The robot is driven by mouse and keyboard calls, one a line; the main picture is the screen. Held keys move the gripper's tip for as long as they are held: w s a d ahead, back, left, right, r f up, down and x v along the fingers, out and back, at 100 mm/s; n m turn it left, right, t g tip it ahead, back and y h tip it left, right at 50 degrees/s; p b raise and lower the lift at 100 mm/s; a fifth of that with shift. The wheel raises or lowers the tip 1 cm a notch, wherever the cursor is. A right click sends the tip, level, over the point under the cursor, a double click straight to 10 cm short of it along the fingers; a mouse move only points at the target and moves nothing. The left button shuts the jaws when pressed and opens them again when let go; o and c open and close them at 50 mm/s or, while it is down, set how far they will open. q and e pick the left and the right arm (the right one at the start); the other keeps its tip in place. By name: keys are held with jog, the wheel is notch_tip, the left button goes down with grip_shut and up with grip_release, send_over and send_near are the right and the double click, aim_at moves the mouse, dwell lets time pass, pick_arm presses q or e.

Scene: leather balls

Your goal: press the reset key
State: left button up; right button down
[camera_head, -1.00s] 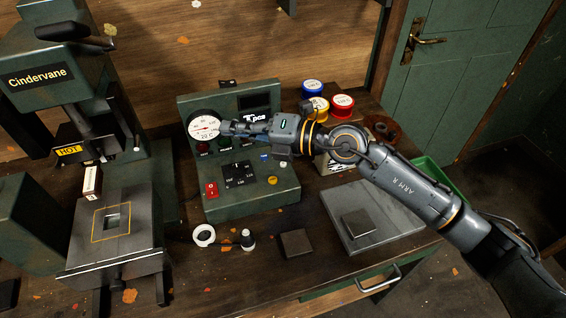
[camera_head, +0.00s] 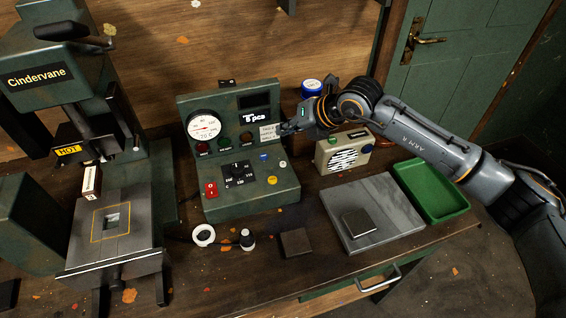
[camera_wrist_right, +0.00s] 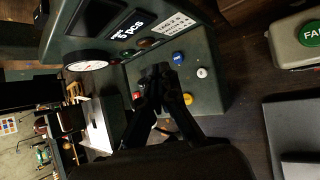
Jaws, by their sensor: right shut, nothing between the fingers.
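The green control box (camera_head: 250,205) stands on the bench in the head view, with a dial gauge, a knob and several coloured keys. On its sloped front are a blue key (camera_head: 264,156), a white key (camera_head: 283,165) and a yellow key (camera_head: 272,180); their lettering is too small to read, so I cannot tell which is reset. My right gripper (camera_head: 284,129) is shut and empty, above and behind these keys near the white label card. In the right wrist view its fingertips (camera_wrist_right: 158,70) appear beside the blue key (camera_wrist_right: 178,58). My left gripper is not in view.
A press (camera_head: 110,195) marked HOT stands at the left. A beige speaker box (camera_head: 345,152), a grey slab (camera_head: 390,205) and a green tray (camera_head: 432,190) lie to the right. A white ring (camera_head: 204,235) and a dark block (camera_head: 295,243) lie in front.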

jog(key=b, duration=0.4)
send_over(286, 164)
notch_tip(286, 164, down, 7)
jog(key=shift+s+f, duration=0.15)
jog(key=shift+f, duration=0.05)
jog(key=shift+f+b, duration=0.35)
jog(key=shift+f, duration=0.3)
jog(key=shift+f, duration=0.1)
dwell(0.5)
jog(key=shift+f+b, duration=0.3)
jog(key=shift+b, duration=0.15)
jog(key=shift+f+b, duration=0.45)
dwell(0.4)
jog(key=shift+r, duration=0.1)
dwell(0.4)
jog(key=shift+r+p, duration=0.4)
jog(key=shift+r, duration=0.35)
